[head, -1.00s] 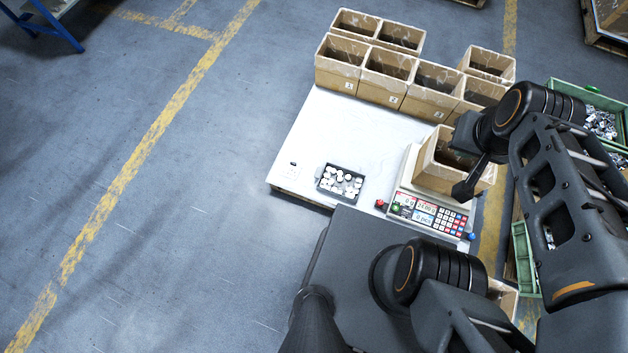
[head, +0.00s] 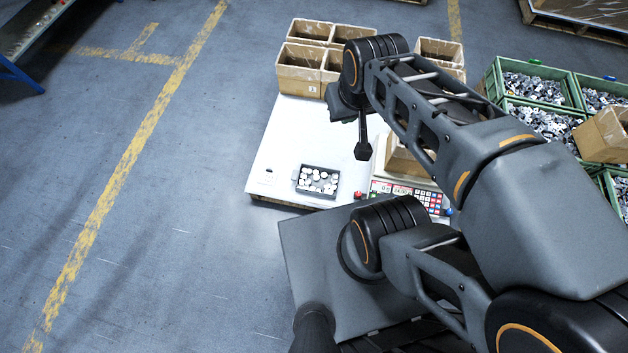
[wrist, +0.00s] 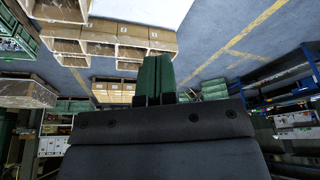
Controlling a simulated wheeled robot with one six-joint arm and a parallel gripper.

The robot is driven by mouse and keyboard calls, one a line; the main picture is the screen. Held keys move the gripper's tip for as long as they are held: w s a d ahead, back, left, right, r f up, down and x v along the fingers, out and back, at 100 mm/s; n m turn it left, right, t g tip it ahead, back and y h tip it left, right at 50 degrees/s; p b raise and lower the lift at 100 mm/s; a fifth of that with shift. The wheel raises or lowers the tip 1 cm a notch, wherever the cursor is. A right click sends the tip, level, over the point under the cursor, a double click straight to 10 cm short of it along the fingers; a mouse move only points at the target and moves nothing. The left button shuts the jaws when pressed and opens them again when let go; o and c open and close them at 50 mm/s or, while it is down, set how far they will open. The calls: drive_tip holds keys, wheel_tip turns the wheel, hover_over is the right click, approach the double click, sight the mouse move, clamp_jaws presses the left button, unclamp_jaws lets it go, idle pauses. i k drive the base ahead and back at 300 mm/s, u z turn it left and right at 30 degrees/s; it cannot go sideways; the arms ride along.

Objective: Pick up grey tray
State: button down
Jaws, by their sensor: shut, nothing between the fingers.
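The grey tray (head: 315,194) is a small dark rectangular tray filled with white round parts. It lies flat near the front left of the white table in the head view. It does not show in the wrist view. My gripper (wrist: 155,78) shows in the wrist view as two green fingers close together, with nothing seen between them. In the head view my arm's wrist end is above the table, up and right of the tray and apart from it. The fingers are mostly hidden there.
Cardboard bins (head: 301,74) stand along the table's back. A scale with a keypad (head: 404,193) and a bin on it (head: 405,161) stand right of the tray, partly behind my arm. Green crates of metal parts (head: 535,84) are at the right. The white table (head: 290,135) is bare behind the tray.

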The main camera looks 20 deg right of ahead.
sight(310, 179)
drive_tip(key=z, duration=2.8)
drive_tip(key=k, duration=1.75)
drive_tip(key=u, duration=1.95)
drive_tip(key=i, duration=1)
drive_tip(key=z, duration=0.05)
